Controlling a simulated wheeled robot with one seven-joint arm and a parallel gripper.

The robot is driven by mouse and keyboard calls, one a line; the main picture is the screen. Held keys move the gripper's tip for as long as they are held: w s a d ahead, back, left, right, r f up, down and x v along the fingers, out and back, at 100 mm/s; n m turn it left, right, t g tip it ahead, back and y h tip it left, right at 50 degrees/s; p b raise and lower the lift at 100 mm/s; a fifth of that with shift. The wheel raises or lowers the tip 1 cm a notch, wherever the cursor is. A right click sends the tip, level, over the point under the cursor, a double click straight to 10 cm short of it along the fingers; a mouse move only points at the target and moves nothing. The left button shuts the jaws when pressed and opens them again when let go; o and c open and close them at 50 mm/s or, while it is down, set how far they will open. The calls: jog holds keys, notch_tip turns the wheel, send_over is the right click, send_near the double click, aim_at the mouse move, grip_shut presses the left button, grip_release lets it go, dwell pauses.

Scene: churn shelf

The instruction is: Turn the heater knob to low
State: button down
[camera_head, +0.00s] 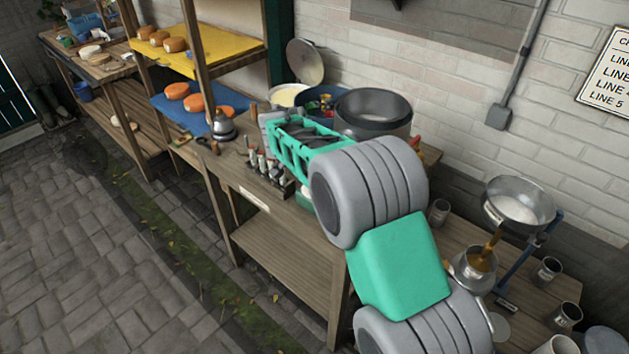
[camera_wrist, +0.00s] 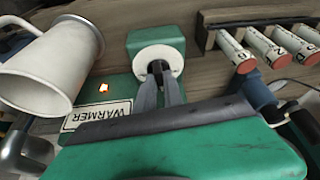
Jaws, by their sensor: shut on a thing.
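The heater is a green box labelled "WARMER" (camera_wrist: 98,115) in the wrist view. A small orange light (camera_wrist: 104,88) glows beside the label. The black heater knob (camera_wrist: 158,66) stands in a white round dial (camera_wrist: 168,53) on the box's green front part. My gripper (camera_wrist: 160,76) has its two grey fingers closed around the knob. The dial marks and the knob's exact pointing are too small or covered to read. In the head view my arm hides the fingers and the knob.
In the head view a large dark pot (camera_head: 374,108) stands behind my wrist, and a kettle (camera_head: 222,125) to the left.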

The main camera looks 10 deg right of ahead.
jog(key=shift+m+g, duration=0.3)
jog(key=shift+m, duration=0.3)
jog(key=c, duration=1.5)
grip_release()
jog(key=shift+o, duration=0.2)
jog(key=v, duration=0.7)
jog(key=shift+s+a+r, duration=0.15)
jog(key=shift+a+r, duration=0.1)
jog(key=shift+r, duration=0.1)
